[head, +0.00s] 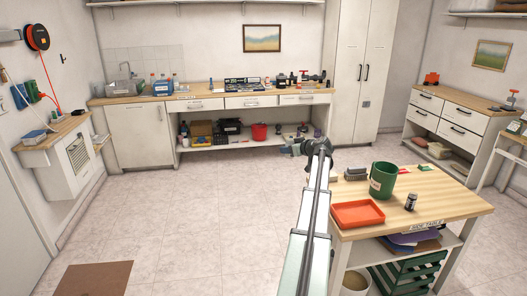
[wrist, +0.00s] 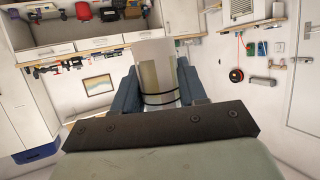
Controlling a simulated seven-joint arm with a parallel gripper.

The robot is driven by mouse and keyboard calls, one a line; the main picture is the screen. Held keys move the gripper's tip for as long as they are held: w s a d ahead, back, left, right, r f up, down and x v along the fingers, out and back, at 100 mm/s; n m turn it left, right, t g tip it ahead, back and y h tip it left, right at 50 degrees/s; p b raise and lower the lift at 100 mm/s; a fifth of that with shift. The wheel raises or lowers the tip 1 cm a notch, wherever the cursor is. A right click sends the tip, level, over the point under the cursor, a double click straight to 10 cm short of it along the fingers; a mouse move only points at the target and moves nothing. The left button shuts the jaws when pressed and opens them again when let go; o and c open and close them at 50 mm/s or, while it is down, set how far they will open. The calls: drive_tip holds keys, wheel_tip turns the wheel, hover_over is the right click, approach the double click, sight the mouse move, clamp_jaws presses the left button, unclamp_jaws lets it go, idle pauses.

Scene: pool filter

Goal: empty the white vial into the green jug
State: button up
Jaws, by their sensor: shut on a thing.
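The wrist picture is turned over, so the vial's tilt is hard to tell. Its contents are not clear.
The side table (head: 455,206) also bears an orange-red tray (head: 357,214) in front of the jug, a small dark jar (head: 410,202) to its right and grey blocks (head: 356,173) behind. A long workbench (head: 210,101) lines the back wall. The floor left of my arm is mostly clear.

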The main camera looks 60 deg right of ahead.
drive_tip(key=s+d+m+t, duration=0.1)
drive_tip(key=s+d+m, duration=0.3)
drive_tip(key=s, duration=0.7)
drive_tip(key=s+d+m+t+y, duration=0.1)
drive_tip(key=s+d+m, duration=0.3)
drive_tip(key=s+d, duration=0.4)
drive_tip(key=s+d+m+t+y, duration=0.1)
drive_tip(key=s+d+m+t, duration=0.2)
drive_tip(key=s, duration=1.2)
drive_tip(key=shift+s+d+f+m, duration=0.2)
drive_tip(key=shift+d+f+m, duration=0.2)
drive_tip(key=shift+d+m, duration=0.8)
drive_tip(key=shift+d, duration=0.25)
